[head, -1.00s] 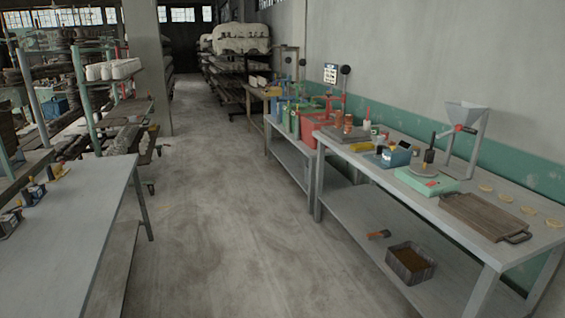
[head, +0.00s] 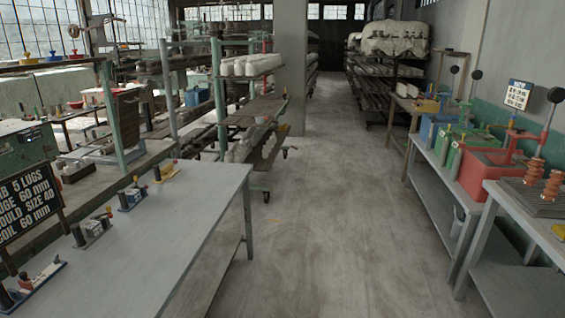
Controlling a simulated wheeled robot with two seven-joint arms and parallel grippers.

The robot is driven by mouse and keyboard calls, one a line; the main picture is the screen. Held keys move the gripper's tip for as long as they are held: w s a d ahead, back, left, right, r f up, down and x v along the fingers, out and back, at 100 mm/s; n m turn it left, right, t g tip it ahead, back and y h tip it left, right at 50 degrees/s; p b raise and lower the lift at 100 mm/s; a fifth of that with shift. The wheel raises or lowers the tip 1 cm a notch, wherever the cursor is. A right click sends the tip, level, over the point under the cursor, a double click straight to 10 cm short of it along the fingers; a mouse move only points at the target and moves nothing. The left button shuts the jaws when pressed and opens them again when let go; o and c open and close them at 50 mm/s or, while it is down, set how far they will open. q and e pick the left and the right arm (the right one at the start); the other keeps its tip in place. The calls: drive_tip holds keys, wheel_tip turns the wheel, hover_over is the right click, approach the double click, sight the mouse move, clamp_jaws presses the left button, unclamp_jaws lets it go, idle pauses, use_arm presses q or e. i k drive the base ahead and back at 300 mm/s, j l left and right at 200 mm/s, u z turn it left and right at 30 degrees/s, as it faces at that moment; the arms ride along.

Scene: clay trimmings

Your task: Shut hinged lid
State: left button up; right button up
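Neither of my grippers is in view. No hinged lid can be clearly made out. A red box (head: 492,172), a green box (head: 462,150) and a blue box (head: 431,130) stand in a row on the right-hand bench. Upright levers with dark knobs rise by them, and I cannot tell whether any has a lid standing open. A dark green case (head: 22,148) is cut off at the left edge, and its top is hard to read.
A grey table (head: 165,222) fills the lower left, with several small clamp-like fixtures along its left edge. A black lettered board (head: 30,207) stands there. The concrete aisle (head: 320,210) is clear. Shelf racks (head: 240,110) stand behind the table. A grey bench (head: 490,235) lines the right.

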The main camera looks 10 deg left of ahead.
sight(128, 108)
drive_tip(key=i+u, duration=0.25)
drive_tip(key=i, duration=0.2)
drive_tip(key=i+l+u, duration=0.25)
drive_tip(key=i, duration=0.2)
drive_tip(key=i+l+u, duration=0.25)
drive_tip(key=i, duration=0.2)
drive_tip(key=i+l+u, duration=0.25)
drive_tip(key=i, duration=0.15)
drive_tip(key=i+l+u, duration=0.35)
drive_tip(key=i, duration=0.15)
drive_tip(key=i+l+u, duration=0.65)
drive_tip(key=i+l, duration=0.2)
